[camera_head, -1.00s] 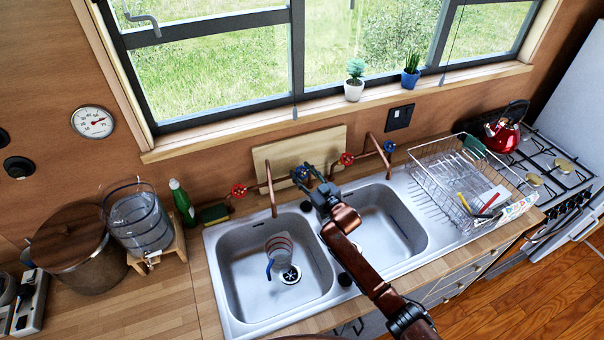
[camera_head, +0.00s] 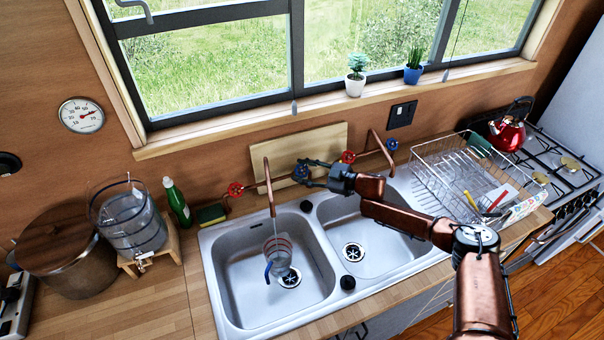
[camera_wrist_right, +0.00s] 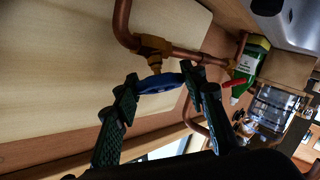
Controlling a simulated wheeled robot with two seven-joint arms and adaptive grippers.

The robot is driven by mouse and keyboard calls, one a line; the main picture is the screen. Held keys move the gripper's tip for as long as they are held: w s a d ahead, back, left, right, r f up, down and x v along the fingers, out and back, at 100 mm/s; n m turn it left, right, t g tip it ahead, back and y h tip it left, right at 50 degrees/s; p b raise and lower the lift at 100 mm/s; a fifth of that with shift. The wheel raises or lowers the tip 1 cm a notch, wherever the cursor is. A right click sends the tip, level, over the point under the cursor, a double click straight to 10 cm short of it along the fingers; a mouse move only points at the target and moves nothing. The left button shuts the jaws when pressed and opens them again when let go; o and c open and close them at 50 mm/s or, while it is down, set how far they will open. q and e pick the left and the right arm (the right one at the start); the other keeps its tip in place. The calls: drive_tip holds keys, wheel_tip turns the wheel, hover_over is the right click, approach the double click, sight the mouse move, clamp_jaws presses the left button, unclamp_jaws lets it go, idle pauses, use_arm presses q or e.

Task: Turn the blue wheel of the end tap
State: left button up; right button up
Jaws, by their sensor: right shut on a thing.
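The left copper tap (camera_head: 268,185) stands behind the left sink basin, with a red wheel (camera_head: 235,189) on its left and a blue wheel (camera_head: 300,173) on its right. My right gripper (camera_head: 308,170) is shut on this blue wheel. In the right wrist view the blue wheel (camera_wrist_right: 160,83) sits between the two dark fingers (camera_wrist_right: 163,78), below a brass fitting. The right tap (camera_head: 378,145) has its own red wheel (camera_head: 348,156) and blue wheel (camera_head: 391,145), both untouched. My left gripper is not in view.
A striped clear cup (camera_head: 279,258) is in the left basin. A wooden board (camera_head: 315,143) leans behind the taps. A wire dish rack (camera_head: 440,180) stands at right. A green bottle (camera_head: 176,200) and a glass dispenser (camera_head: 130,222) stand at left.

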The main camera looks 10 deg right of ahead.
sight(302, 169)
drive_tip(key=shift+n+g, duration=0.3)
drive_tip(key=shift+n, duration=0.1)
drive_tip(key=o, duration=1.2)
wheel_tip(302, 169, up, 10)
